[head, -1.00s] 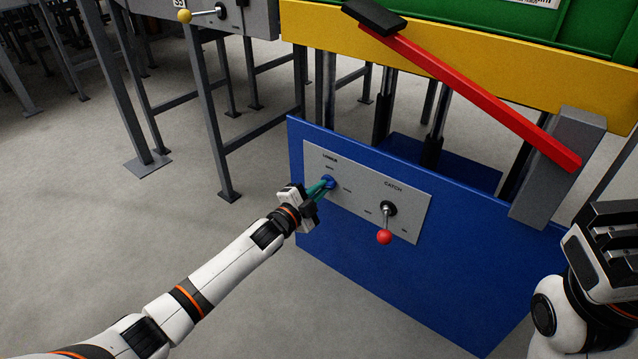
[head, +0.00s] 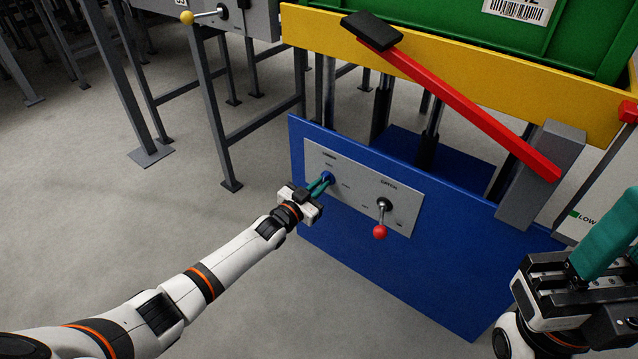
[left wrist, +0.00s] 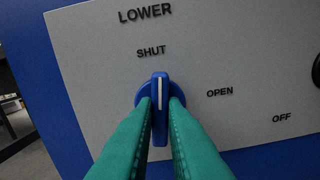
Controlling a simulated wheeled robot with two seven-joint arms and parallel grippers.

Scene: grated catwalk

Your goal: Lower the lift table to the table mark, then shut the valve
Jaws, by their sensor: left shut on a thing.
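The lift table has a yellow deck (head: 440,70), a blue base (head: 350,255) and a green crate on top. My left gripper (head: 318,186) is shut on the blue valve knob (left wrist: 160,92) on the grey LOWER panel (left wrist: 95,60). In the left wrist view its two teal fingers lie on either side of the knob's grip. The knob's white line points up, toward SHUT; OPEN is to its right. My right gripper (head: 590,265) is at the lower right, away from the panel; one teal finger shows clearly and its opening is unclear.
A CATCH lever with a red ball (head: 380,232) hangs down beside the knob. A red bar (head: 470,105) slopes across the deck to a grey block (head: 540,175). A LOW label with a green mark (head: 575,214) is at right. Grey framed stands (head: 205,110) are at left.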

